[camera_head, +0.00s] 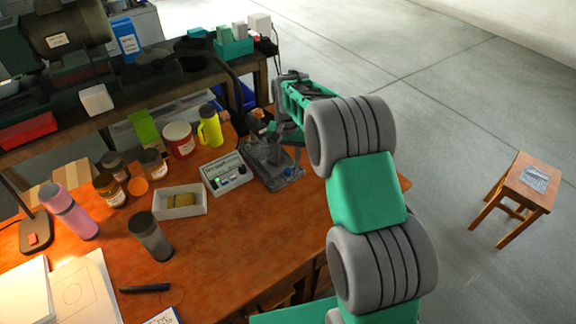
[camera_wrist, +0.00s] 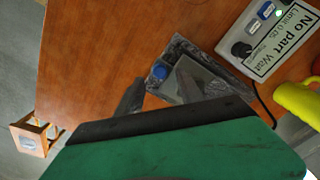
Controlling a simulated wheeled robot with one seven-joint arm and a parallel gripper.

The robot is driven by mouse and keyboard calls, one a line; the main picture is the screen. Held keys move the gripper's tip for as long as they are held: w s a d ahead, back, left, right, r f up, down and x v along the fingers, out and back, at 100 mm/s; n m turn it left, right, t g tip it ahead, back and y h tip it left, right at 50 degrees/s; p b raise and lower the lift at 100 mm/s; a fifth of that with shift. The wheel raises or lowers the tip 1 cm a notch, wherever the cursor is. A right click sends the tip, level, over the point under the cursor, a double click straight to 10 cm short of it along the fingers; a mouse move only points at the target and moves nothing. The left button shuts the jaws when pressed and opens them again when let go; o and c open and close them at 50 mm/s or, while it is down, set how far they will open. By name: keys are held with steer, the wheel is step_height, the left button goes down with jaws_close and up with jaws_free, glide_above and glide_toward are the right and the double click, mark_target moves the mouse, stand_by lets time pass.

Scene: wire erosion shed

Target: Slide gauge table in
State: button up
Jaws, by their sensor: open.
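The gauge (camera_head: 277,178) is a dark grey device with a flat base on the wooden bench, near the bench's right end. In the wrist view the gauge (camera_wrist: 176,48) shows a blue round knob and a lighter grey plate. Its sliding table cannot be clearly told apart from the base. My gripper (camera_head: 268,133) is over the gauge, pointing down. In the wrist view my gripper (camera_wrist: 160,88) is open, with one dark finger beside the near edge of the gauge and the other over its plate. I cannot tell if the fingers touch it. My gripper hides part of the gauge.
A control box (camera_head: 228,174) labelled "No part Wait" stands left of the gauge. A yellow jug (camera_head: 210,127), a red tin (camera_head: 179,140) and a white box (camera_head: 180,203) stand further left. A shelf with bins runs behind. The bench's front right is clear. A stool (camera_head: 523,190) stands apart.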

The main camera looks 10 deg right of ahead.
mark_target(288, 170)
step_height(288, 170, down, 4)
steer(key=shift+f, duration=0.1)
jaws_close()
stand_by(0.5)
stand_by(1.0)
